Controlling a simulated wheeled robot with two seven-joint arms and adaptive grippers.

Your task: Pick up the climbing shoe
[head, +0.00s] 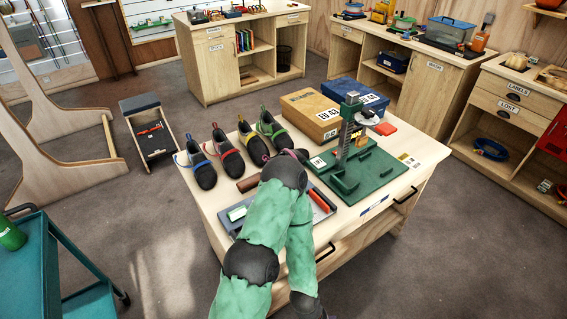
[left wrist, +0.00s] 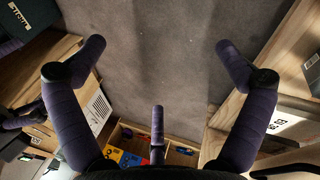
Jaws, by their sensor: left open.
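Several dark climbing shoes stand in a row on the wooden workbench (head: 215,207) in the head view. They are a blue-trimmed shoe (head: 203,172), a red-trimmed shoe (head: 231,163), a yellow-trimmed shoe (head: 253,146) and a green-trimmed shoe (head: 273,130) at the right end. A green-sleeved arm of mine reaches over the bench just in front of the row, its gripper mostly hidden in the head view. In the left wrist view my left gripper (left wrist: 160,58) has its purple-wrapped fingers spread wide, with only grey floor between them. I make out no shoe there. My right gripper is not in view.
A green fixture base (head: 358,180) with an upright post stands right of my arm. A tan box (head: 309,110) and a blue box (head: 355,96) lie behind. A grey tray (head: 238,217) with tools and a brown cylinder (head: 248,184) are near the arm.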

